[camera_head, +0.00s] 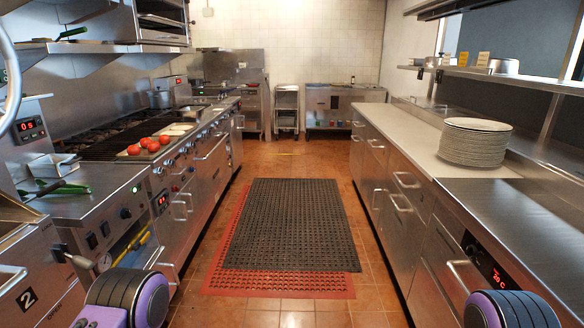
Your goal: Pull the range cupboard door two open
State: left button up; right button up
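The cooking range (187,172) runs along the left wall, with a dark grate on top and control knobs on its front. Its steel front has a pair of bracket handles (183,206) close together and a long bar handle (212,149) further back. The fronts appear shut. I cannot tell which one is door two of the range cupboard. A steel panel (40,295) at the lower left is marked "2" and "OPEN". Only purple and dark grey parts of my arms show at the bottom left and bottom right. Neither gripper is in view.
A black mat (290,220) over a red mat (225,280) lies in the clear aisle. Steel counters with handles (400,190) line the right side and carry a plate stack (474,145). Tomatoes (150,144) lie on the range top. A yellow-handled item (130,246) is lower left.

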aim_at(195, 205)
jog(key=i, duration=2.55)
jog(key=u, duration=0.6)
jog(key=i, duration=1)
jog(key=u, duration=0.25)
